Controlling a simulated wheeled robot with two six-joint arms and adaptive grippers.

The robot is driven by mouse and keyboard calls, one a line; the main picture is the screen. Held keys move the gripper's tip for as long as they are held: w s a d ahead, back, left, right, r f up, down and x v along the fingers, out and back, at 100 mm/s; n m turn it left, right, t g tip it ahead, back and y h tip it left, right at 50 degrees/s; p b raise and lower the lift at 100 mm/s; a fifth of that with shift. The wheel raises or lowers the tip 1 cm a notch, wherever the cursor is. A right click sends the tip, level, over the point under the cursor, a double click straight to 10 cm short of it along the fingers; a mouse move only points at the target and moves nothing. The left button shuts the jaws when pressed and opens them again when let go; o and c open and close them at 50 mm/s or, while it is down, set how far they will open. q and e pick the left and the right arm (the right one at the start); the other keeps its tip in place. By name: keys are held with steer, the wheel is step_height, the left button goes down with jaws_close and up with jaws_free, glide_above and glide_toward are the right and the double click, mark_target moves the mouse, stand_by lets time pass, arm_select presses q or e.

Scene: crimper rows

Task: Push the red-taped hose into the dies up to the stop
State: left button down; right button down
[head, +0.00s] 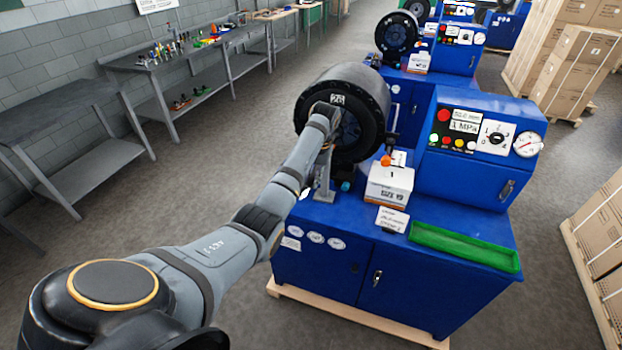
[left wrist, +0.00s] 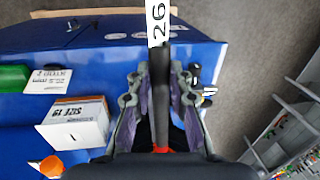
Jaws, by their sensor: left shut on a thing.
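My left gripper (head: 324,172) is in front of the crimper's die opening (head: 350,132), pointing down. In the left wrist view, its two fingers with purple pads (left wrist: 159,98) are closed around a black hose (left wrist: 160,85). A red band (left wrist: 161,150) shows on the hose near the bottom of that view, close to the gripper body. A white strip marked 26 lies at the hose's upper end there. In the head view my arm hides the hose, and how far it sits in the dies cannot be told. My right gripper is not in view.
The blue crimper bench carries a white SIZE 19 box (head: 389,186) with an orange knob (head: 386,160) near it, a green tray (head: 464,247) and a control panel (head: 477,130).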

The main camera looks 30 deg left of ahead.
arm_select(q)
steer(key=shift+a, duration=0.1)
steer(key=shift+s+a+f+m, duration=0.15)
steer(key=shift+a+f+m, duration=0.15)
steer(key=shift+a+f, duration=0.05)
stand_by(0.3)
stand_by(0.7)
steer(key=shift+r, duration=0.45)
steer(key=c, duration=1.1)
jaws_free()
steer(key=shift+c, duration=0.2)
steer(key=shift+o, duration=0.4)
steer(key=shift+s, duration=0.1)
steer(key=o, duration=1.1)
steer(key=shift+c, duration=0.2)
